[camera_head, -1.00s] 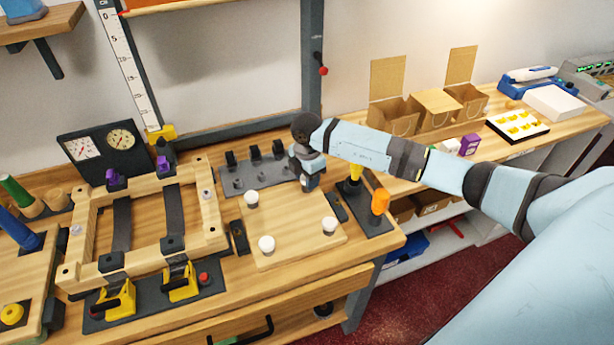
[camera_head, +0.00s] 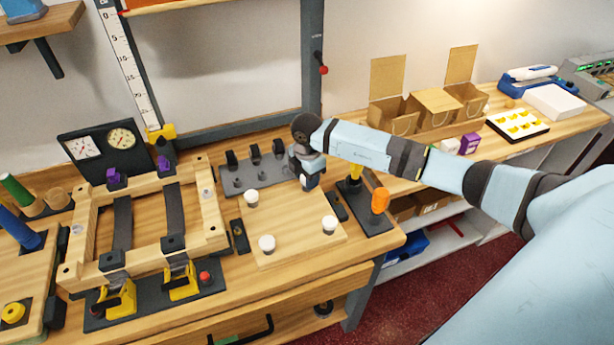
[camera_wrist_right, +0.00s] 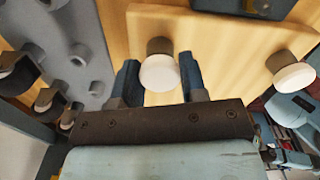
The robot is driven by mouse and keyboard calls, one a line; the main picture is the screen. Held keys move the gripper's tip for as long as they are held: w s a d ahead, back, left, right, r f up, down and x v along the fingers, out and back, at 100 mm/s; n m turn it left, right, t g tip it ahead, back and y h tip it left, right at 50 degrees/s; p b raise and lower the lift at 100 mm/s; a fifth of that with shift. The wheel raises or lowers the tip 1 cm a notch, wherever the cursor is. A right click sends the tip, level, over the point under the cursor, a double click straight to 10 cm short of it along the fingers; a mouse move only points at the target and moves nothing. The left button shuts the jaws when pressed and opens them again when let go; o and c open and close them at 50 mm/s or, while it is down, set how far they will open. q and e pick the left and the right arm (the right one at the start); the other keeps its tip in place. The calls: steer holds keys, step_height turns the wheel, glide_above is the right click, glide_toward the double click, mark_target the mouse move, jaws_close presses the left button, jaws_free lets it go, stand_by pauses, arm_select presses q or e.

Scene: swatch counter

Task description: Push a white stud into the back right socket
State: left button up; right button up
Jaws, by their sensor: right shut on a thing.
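My right gripper (camera_head: 309,184) is at the back right corner of the pale wooden board (camera_head: 292,236). In the right wrist view its fingers (camera_wrist_right: 160,82) are shut around a white stud (camera_wrist_right: 160,72) with a grey-brown shank. The board shows beneath this stud; how deep it sits in the back right socket cannot be told, as the socket is hidden. Other white studs stand at the back left (camera_head: 251,198), front left (camera_head: 266,243) and front right (camera_head: 329,224) corners. The front right stud also shows in the wrist view (camera_wrist_right: 295,76). My left gripper is not in view.
A grey rack (camera_head: 238,186) with black clips stands behind the board. A dark stand (camera_head: 362,222) with an orange-topped tool (camera_head: 380,200) is close to the right. A wooden frame (camera_head: 208,195) with yellow clamps lies left. The bench's front edge is just ahead of the board.

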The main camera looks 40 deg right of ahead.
steer(key=shift+f, duration=0.3)
steer(key=o, duration=1.3)
steer(key=shift+r+p, duration=2.2)
steer(key=shift+r, duration=0.85)
